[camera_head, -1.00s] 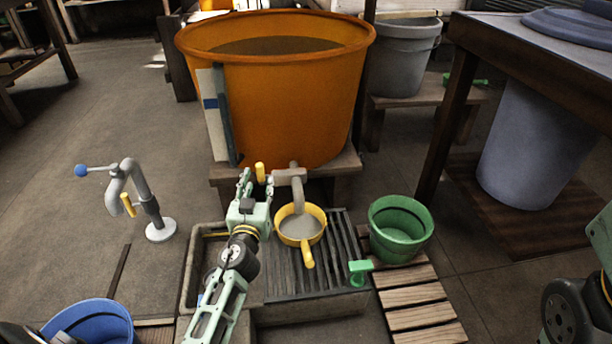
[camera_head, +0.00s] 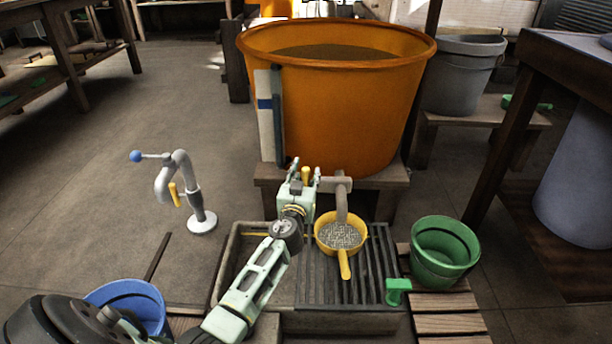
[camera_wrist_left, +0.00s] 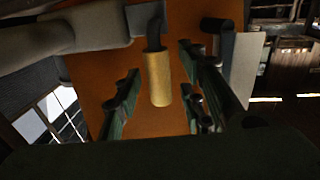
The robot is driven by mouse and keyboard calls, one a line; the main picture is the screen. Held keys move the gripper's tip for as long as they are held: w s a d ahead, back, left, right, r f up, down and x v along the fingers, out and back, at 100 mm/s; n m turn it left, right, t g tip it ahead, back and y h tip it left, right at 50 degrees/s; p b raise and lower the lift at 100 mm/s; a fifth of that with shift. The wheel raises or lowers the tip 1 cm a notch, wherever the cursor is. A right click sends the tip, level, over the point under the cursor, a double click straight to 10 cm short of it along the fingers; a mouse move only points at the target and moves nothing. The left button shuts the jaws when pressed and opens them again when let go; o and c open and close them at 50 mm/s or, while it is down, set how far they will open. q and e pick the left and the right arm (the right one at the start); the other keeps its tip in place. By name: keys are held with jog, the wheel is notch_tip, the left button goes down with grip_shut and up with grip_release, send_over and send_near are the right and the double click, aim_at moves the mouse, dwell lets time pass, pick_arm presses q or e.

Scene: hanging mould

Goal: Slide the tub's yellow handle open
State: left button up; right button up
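The orange tub (camera_head: 335,105) stands on a wooden stand, with a grey spout (camera_head: 341,195) low on its front. The tub's yellow handle (camera_head: 306,174) sticks up at the left end of the spout pipe; it also shows in the left wrist view (camera_wrist_left: 158,80), hanging from a dark stem. My left gripper (camera_head: 305,168) is open, with one finger on each side of the handle. In the left wrist view, gaps show between the handle and both fingers (camera_wrist_left: 161,72). My right gripper is not in view.
A yellow strainer (camera_head: 340,232) sits under the spout over a slatted grate (camera_head: 372,270). A green bucket (camera_head: 444,250) stands at right, a blue bucket (camera_head: 130,300) at lower left. A grey standpipe (camera_head: 190,185) with its own yellow handle stands on open floor at left.

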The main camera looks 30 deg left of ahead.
pick_arm(q)
grip_shut()
dwell(0.3)
jog(key=s+a, duration=0.3)
jog(key=a, duration=0.2)
jog(key=shift+s+a, duration=0.15)
jog(key=shift+a, duration=0.05)
jog(key=shift+f, duration=0.1)
jog(key=shift+o, duration=0.2)
grip_release()
jog(key=shift+s+a, duration=0.15)
